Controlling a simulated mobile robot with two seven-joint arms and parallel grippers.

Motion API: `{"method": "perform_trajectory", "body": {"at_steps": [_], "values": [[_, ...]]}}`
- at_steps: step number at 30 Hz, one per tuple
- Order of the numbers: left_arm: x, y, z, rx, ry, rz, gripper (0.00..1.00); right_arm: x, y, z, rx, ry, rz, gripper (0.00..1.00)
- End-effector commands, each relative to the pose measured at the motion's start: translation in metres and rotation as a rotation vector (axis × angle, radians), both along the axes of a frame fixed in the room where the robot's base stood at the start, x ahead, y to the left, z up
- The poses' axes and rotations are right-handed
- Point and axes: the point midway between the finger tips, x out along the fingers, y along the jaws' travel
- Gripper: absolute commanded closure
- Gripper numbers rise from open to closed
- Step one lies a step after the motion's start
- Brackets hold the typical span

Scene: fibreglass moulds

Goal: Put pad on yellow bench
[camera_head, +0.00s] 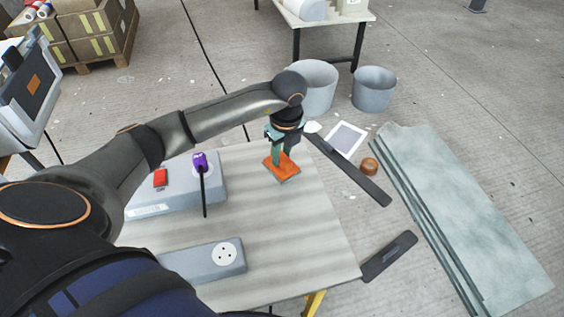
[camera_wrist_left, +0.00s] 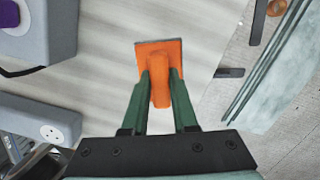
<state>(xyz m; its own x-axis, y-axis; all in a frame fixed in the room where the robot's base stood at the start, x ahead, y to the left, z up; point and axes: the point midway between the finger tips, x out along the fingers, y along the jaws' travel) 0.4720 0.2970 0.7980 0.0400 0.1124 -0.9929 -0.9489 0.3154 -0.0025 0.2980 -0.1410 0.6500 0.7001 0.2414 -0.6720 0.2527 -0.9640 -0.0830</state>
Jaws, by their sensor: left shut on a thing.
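The orange pad (camera_head: 287,171) has a flat square plate and a raised grip. It is at the far right part of the bench top, and I cannot tell whether it touches the wood or hangs just above it. The yellow bench (camera_head: 275,225) has a pale striped wooden top, and a yellow leg shows below its front edge. My left gripper (camera_head: 280,157) points down and is shut on the pad's grip. In the left wrist view the green fingers (camera_wrist_left: 160,75) are on either side of the grip, with the plate (camera_wrist_left: 143,49) beyond. My right gripper is out of view.
A grey socket box (camera_head: 205,262) is near the front. Grey buckets (camera_head: 374,92) and pale green sheets (camera_head: 465,215) are on the floor. The bench's right front is clear.

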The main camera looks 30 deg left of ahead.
Motion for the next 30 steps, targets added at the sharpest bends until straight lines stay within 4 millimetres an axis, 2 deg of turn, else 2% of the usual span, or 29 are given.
{"method": "perform_trajectory", "body": {"at_steps": [7,12,23,24,30], "values": [[0.009,0.002,-0.013,0.000,0.000,0.001,1.00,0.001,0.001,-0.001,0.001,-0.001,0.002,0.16],[0.008,0.003,-0.038,0.002,0.002,0.000,1.00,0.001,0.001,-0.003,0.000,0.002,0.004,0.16],[0.008,0.003,-0.043,0.001,-0.001,0.000,1.00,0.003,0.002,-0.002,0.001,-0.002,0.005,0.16],[0.008,0.003,-0.042,0.001,-0.001,0.000,0.70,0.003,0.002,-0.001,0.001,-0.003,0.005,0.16],[0.008,0.003,-0.042,0.001,0.000,0.000,0.47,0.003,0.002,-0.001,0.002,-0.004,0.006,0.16]]}}
